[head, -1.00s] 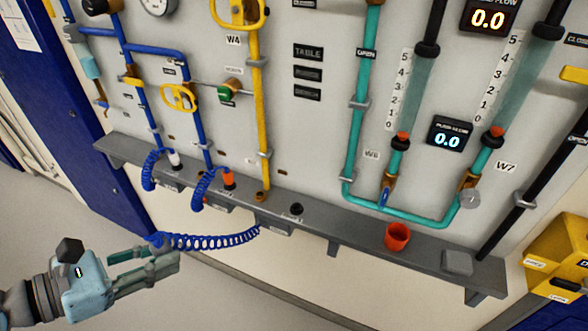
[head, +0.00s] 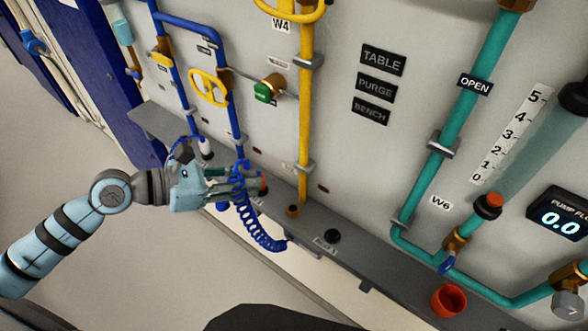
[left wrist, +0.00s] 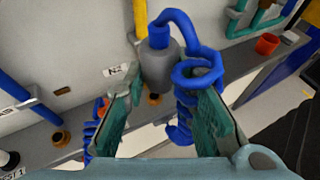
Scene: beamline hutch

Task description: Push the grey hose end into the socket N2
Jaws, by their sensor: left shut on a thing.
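My left gripper (head: 245,183) is at the shelf's front, left of the yellow pipe. In the left wrist view its green fingers (left wrist: 165,98) are shut on the grey hose end (left wrist: 159,66), which is upright with blue hose leaving its top. The fingers and coil mostly hide it in the head view. The blue coil (head: 258,228) hangs down to the shelf edge. A small label reading N2 (left wrist: 117,70) shows beside the left finger. A brass socket (left wrist: 153,98) appears just behind the hose end; it also shows in the head view (head: 293,210). I cannot tell which socket the label marks.
The grey shelf (head: 385,266) runs along the panel. A white plug (head: 206,148) and an orange plug (head: 263,187) stand near my gripper. A black fitting (head: 333,236) and red cup (head: 449,300) are to the right. The yellow pipe (head: 305,120) rises behind.

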